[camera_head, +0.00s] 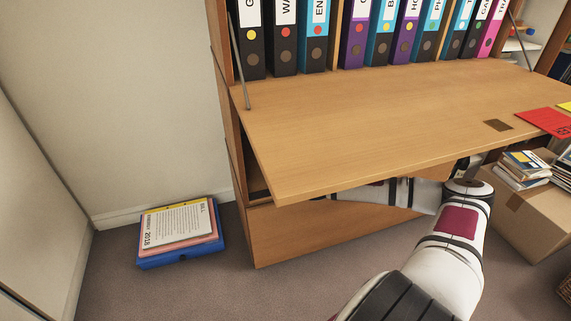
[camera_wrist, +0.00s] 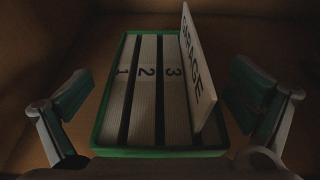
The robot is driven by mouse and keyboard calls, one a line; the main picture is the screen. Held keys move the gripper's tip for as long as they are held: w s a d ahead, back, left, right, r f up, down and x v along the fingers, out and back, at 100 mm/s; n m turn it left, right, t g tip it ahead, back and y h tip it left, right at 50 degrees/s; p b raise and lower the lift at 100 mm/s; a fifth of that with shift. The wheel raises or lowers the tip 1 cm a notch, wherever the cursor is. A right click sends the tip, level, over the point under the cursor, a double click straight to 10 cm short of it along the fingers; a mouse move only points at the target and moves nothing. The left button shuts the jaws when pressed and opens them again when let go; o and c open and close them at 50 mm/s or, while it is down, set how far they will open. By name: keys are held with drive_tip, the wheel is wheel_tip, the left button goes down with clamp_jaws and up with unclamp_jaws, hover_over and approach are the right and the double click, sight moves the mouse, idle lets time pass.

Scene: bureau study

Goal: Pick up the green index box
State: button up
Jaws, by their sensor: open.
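The green index box (camera_wrist: 158,153) shows in the wrist view, in dim light inside a wooden space. It has a green rim, rows of pale cards with tabs numbered 1, 2 and 3, and a taller upright card marked GARAGE (camera_wrist: 198,72) on its right side. My gripper (camera_wrist: 162,110) is open, with one finger on each side of the box and a visible gap at both sides. In the head view my arm reaches under the fold-down desk flap (camera_head: 350,120). The flap hides the gripper and the box there.
Binders (camera_head: 330,35) stand on the shelf above the flap. A cardboard box (camera_head: 520,215) with books (camera_head: 525,168) stands right of my arm. A red folder (camera_head: 545,122) lies on the flap's right end. A blue box (camera_head: 180,258) with papers lies on the floor at left.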

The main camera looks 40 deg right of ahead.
drive_tip(key=shift+c, duration=0.2)
drive_tip(key=c, duration=1.4)
drive_tip(key=shift+c, duration=1.2)
drive_tip(key=shift+r, duration=0.2)
